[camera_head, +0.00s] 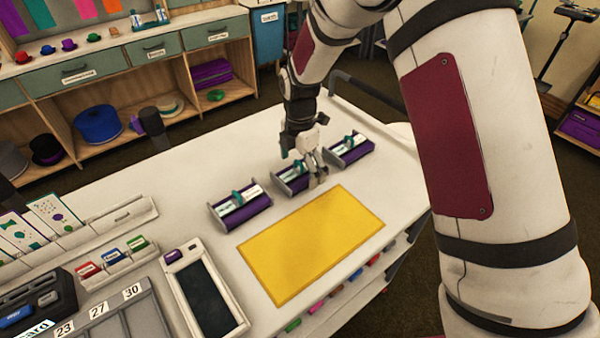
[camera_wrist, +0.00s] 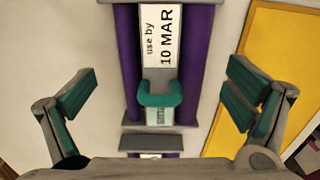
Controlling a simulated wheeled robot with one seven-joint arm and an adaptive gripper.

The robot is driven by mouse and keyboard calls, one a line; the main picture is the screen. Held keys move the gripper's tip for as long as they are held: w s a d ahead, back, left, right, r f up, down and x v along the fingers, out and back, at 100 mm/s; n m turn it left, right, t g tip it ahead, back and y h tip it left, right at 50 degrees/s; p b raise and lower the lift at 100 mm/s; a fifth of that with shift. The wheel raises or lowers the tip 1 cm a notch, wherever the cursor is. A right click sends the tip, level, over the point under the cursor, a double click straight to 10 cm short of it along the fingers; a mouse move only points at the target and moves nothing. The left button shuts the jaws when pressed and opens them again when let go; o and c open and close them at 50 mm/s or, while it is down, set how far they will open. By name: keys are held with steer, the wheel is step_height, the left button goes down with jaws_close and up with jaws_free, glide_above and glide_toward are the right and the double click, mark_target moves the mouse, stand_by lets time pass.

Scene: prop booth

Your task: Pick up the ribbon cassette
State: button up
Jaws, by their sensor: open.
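Three purple ribbon cassettes with grey ends, white labels and teal handles lie in a row on the white counter: the left one (camera_head: 240,207), the middle one (camera_head: 290,183) and the right one (camera_head: 349,150). My gripper (camera_head: 317,178) is at the middle cassette and hides part of it. In the wrist view a purple cassette (camera_wrist: 196,60) lies between my open fingers (camera_wrist: 161,98), with space on both sides. Its label (camera_wrist: 161,40) reads "use by 10 MAR", and its teal handle (camera_wrist: 160,98) is near the centre between the fingers.
A yellow mat (camera_head: 312,242) lies in front of the cassettes. A tablet-like device (camera_head: 205,297), a numbered grey tray (camera_head: 110,318) and small coloured cards (camera_head: 112,255) are at the left. Open counter lies behind the row. Shelves (camera_head: 130,75) with hats stand beyond.

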mark_target(299, 173)
steer(key=c, duration=1.4)
steer(key=shift+r, duration=0.55)
step_height(299, 173, up, 2)
steer(key=shift+w+r, duration=0.1)
steer(key=shift+s+a+r, duration=0.1)
steer(key=shift+s+r, duration=0.15)
steer(key=shift+s, duration=0.6)
steer(key=s, duration=0.4)
steer(key=s+a, duration=0.1)
steer(key=s, duration=0.4)
steer(key=s+a+r, duration=0.1)
steer(key=s, duration=0.4)
steer(key=shift+s+r, duration=0.1)
steer(key=shift+s, duration=0.1)
steer(key=shift+d, duration=0.1)
